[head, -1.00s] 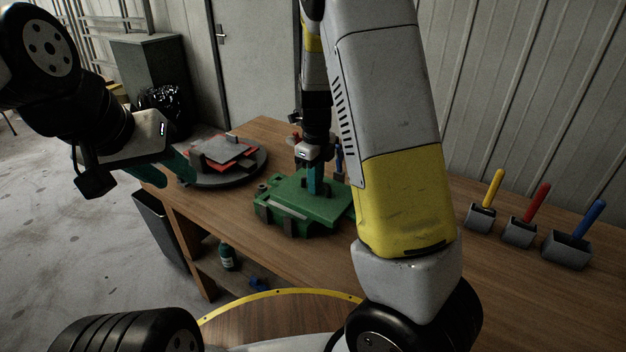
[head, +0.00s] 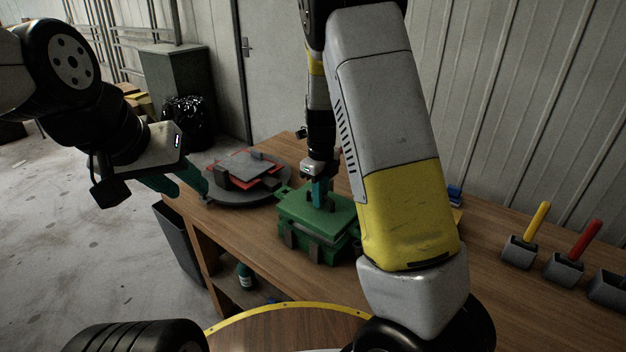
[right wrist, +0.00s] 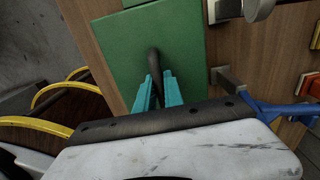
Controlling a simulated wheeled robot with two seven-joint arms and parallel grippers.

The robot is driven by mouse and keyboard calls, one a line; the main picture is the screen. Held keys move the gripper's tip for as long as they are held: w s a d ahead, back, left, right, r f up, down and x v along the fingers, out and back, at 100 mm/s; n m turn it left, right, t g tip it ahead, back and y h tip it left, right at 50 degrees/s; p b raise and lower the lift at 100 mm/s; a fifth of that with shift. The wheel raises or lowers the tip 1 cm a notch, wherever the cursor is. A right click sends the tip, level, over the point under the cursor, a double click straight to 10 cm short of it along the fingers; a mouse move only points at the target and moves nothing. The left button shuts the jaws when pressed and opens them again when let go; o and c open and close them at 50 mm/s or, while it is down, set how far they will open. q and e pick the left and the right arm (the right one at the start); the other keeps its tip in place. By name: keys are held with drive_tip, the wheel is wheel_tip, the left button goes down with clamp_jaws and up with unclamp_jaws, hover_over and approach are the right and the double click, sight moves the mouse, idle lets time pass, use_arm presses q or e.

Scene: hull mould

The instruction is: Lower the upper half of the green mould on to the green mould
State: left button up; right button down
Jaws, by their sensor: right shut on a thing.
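The green mould (head: 322,253) stands on the wooden table, with dark clamp-like blocks on its front side. Its upper half (head: 295,209) is a flat green plate directly above it, roughly level. I cannot tell whether the two halves touch. In the right wrist view the upper half (right wrist: 120,52) fills the middle and hides most of the mould. My right gripper (head: 320,192) points down, its teal fingers shut on the dark handle (right wrist: 154,62) of the upper half. My left gripper (head: 190,190) is empty and open, left of the table, with teal fingers apart.
A round dark turntable (head: 225,197) with red and grey plates stands behind and left of the mould. Grey bins with a yellow handle (head: 537,220) and a red handle (head: 586,238) stand at the right. My right arm hides the table right of the mould.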

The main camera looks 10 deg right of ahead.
drive_tip(key=shift+f, duration=2.05)
drive_tip(key=shift+f, duration=0.15)
drive_tip(key=c, duration=1.4)
unclamp_jaws()
drive_tip(key=shift+o, duration=0.2)
